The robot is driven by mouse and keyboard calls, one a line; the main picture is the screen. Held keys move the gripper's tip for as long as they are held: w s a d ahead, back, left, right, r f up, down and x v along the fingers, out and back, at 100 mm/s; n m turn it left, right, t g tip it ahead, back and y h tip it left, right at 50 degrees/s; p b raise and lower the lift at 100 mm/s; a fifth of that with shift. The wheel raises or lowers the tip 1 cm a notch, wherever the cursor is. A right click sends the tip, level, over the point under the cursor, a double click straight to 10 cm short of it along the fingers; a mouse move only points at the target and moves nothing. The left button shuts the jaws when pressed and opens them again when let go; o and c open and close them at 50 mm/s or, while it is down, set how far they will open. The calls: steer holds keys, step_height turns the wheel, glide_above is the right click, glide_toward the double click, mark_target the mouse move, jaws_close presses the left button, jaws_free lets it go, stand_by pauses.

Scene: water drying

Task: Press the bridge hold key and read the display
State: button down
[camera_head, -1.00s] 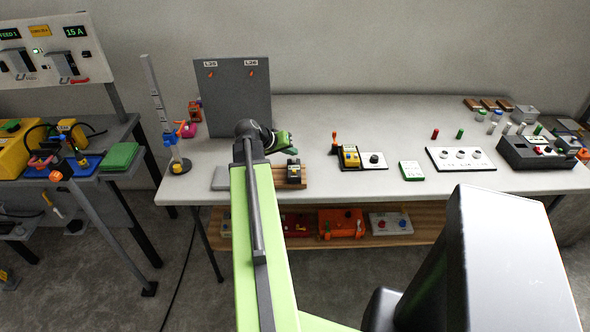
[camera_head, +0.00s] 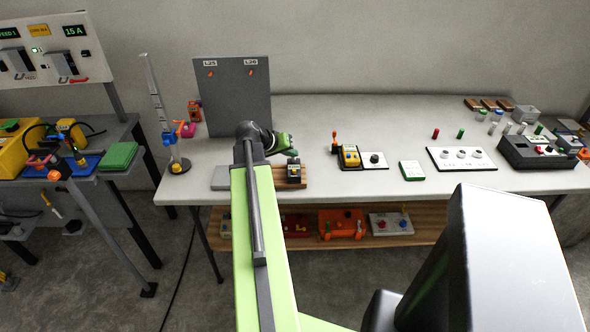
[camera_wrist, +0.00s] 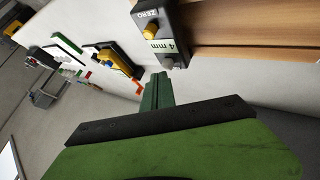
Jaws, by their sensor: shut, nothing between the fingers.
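A small dark grey device (camera_head: 294,171) stands on a wooden board (camera_head: 305,184) at the table's front left. In the wrist view the device (camera_wrist: 171,48) shows the label ZERO, a round yellow key and a pale display reading what looks like "4 mm". No label saying hold is readable. My gripper (camera_head: 291,152) is just behind and above the device in the head view. In the wrist view its green fingers (camera_wrist: 158,84) are together and empty, with the tips close to the device's display end. I cannot tell whether they touch it.
A grey upright panel (camera_head: 236,100) stands behind my arm. A yellow-and-black device (camera_head: 350,156), a green-edged box (camera_head: 411,170) and a white board with knobs (camera_head: 461,159) lie to the right. A black instrument (camera_head: 520,153) is at far right. Bare tabletop lies between.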

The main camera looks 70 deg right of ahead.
mark_target(292, 163)
steer(key=shift+f+b, duration=0.3)
steer(key=shift+f, duration=0.05)
steer(key=shift+r, duration=0.1)
steer(key=shift+r+p, duration=0.75)
steer(key=shift+p, duration=0.1)
step_height(292, 163, up, 6)
steer(key=p, duration=0.6)
stand_by(0.4)
